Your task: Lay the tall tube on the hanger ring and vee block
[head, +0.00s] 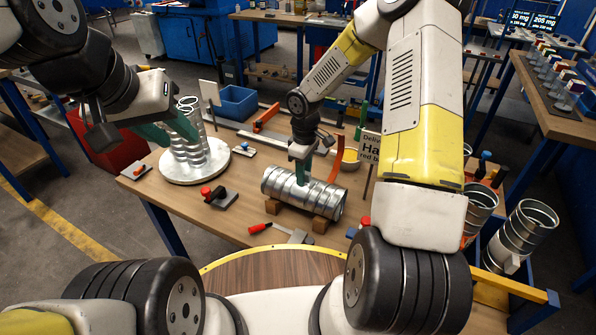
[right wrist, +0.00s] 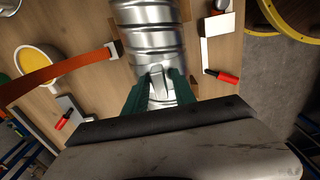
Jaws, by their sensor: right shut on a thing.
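A silver ribbed tube (head: 290,190) lies on its side over wooden blocks (head: 272,206) on the table. My right gripper (head: 304,178) points down at it, shut on a small metal fitting on the tube's top; the right wrist view shows the green fingers (right wrist: 158,92) on either side of this fitting, with the tube (right wrist: 148,35) beyond. Tall silver tubes (head: 187,148) stand upright on a white round plate (head: 215,170) at the left. My left gripper (head: 168,132) is beside their upper part; whether it grips one is unclear. I cannot make out the hanger ring for certain.
An orange curved strap (head: 338,158) stands behind the lying tube, near a yellow bowl (head: 351,159). A red-handled tool (head: 268,228) and a red-knobbed clamp (head: 219,196) lie in front. A blue bin (head: 237,102) is behind. More ribbed tubes (head: 521,238) stand at the right.

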